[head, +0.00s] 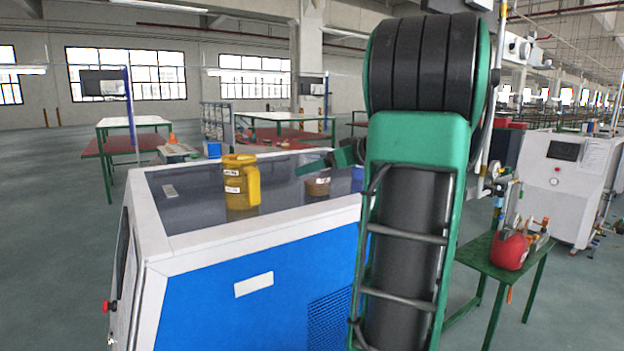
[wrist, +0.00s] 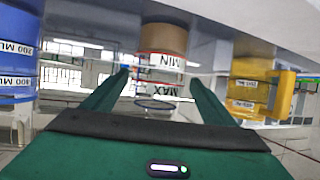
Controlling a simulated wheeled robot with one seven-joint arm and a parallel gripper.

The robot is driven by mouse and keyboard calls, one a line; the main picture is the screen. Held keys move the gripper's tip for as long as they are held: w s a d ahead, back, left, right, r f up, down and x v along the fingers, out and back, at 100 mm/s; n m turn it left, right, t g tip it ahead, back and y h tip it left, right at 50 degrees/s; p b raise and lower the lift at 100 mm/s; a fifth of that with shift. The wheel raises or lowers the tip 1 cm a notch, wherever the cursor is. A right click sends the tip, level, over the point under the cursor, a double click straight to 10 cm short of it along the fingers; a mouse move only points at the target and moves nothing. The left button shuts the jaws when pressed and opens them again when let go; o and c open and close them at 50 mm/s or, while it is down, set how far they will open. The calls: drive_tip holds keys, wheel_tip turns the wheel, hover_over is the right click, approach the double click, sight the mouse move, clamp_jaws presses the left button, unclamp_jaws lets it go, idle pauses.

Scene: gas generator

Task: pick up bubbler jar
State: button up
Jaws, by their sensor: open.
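The jar that looks like the bubbler jar (head: 318,187) stands on the dark top of the blue and white cabinet. It is brown at its lower part. In the wrist view, which is upside down, the jar (wrist: 163,40) shows MIN and MAX labels on a clear part. My gripper (head: 308,168) is open just above and beside the jar in the head view. In the wrist view my gripper (wrist: 160,77) has one finger on each side of the jar's outline. No contact is visible, and the depth between fingertips and jar is hard to tell.
A yellow jug (head: 240,183) stands left of the jar on the cabinet top (head: 185,215); it also shows in the wrist view (wrist: 243,85). A blue container (head: 358,178) with volume marks (wrist: 17,65) stands on the other side. A red tank (head: 509,251) sits on a green table.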

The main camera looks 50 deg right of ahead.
drive_tip(key=shift+x, duration=2.35)
drive_tip(key=shift+s+d+f, duration=0.1)
drive_tip(key=shift+d+f, duration=0.05)
drive_tip(key=shift+c, duration=0.6)
drive_tip(key=c, duration=1.3)
